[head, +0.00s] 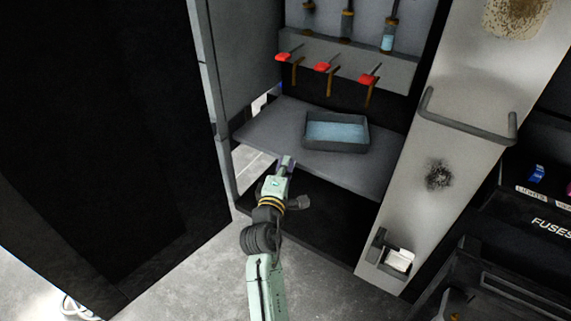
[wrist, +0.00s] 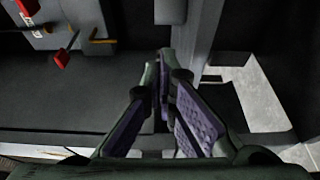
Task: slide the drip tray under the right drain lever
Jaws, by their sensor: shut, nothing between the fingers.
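The drip tray (head: 335,147) is a dark grey rectangular box with light blue liquid in it. It sits on the grey shelf in the open cabinet, in front of the spouts. In the head view it lies below the middle and right spouts; I cannot tell which it is exactly under. The right drain lever (head: 369,79) is red, above a brown spout (head: 368,98). My gripper (head: 287,163) is shut and empty at the shelf's front edge, left of and nearer than the tray, apart from it. Its fingertips (wrist: 164,62) meet in the wrist view.
Two more red levers, left (head: 283,57) and middle (head: 321,67), sit beside the right one. The shelf (head: 265,125) is bare left of the tray. An open door panel with a bar handle (head: 465,128) stands right; a dark panel (head: 100,130) stands left.

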